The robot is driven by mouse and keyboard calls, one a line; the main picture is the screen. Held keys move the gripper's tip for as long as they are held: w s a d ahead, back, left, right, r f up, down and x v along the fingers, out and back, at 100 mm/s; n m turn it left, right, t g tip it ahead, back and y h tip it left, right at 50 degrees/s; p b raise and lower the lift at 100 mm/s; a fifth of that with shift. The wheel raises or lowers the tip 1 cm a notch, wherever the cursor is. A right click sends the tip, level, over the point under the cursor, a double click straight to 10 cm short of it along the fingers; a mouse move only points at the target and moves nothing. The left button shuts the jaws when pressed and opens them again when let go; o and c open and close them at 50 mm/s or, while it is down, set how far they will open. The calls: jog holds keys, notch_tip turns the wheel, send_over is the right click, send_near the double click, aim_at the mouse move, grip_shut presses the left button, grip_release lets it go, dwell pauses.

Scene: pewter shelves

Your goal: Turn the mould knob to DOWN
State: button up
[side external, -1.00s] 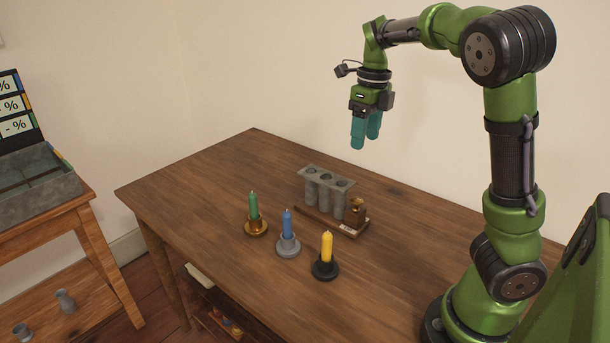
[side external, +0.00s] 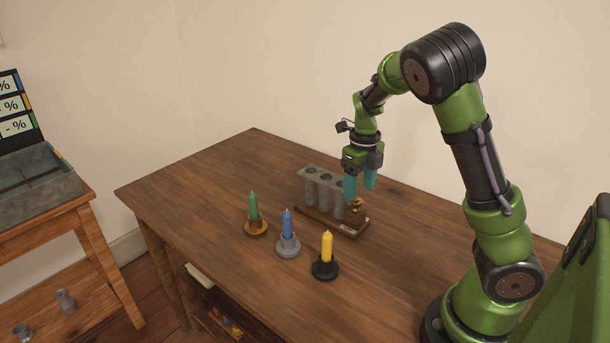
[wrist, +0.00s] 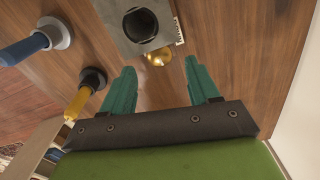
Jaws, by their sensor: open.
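The candle mould (side external: 326,172) is a grey rack of upright tubes on a wooden base, at the middle of the table. I cannot tell the knob's setting. In the wrist view the round knob (wrist: 158,58) shows just beyond and between my teal fingertips, partly under the mould's grey top (wrist: 122,32). My gripper (side external: 360,186) is open and empty, pointing down just above the knob. The gripper (wrist: 160,67) appears apart from it.
A green candle (side external: 253,205), a blue candle (side external: 287,223) and a yellow candle (side external: 327,246) stand in holders in front of the mould. The table (side external: 200,190) is clear at the left. A second wooden table with a grey tray (side external: 35,185) stands far left.

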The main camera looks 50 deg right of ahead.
aim_at(359, 199)
jog(key=shift+f, duration=1.4)
jog(key=shift+c, duration=0.2)
jog(key=c, duration=1)
jog(key=n, duration=0.4)
jog(key=shift+d+n, duration=0.1)
jog(key=shift+n, duration=0.2)
jog(key=o, duration=1)
jog(key=shift+o, duration=0.2)
notch_tip(359, 199, up, 17)
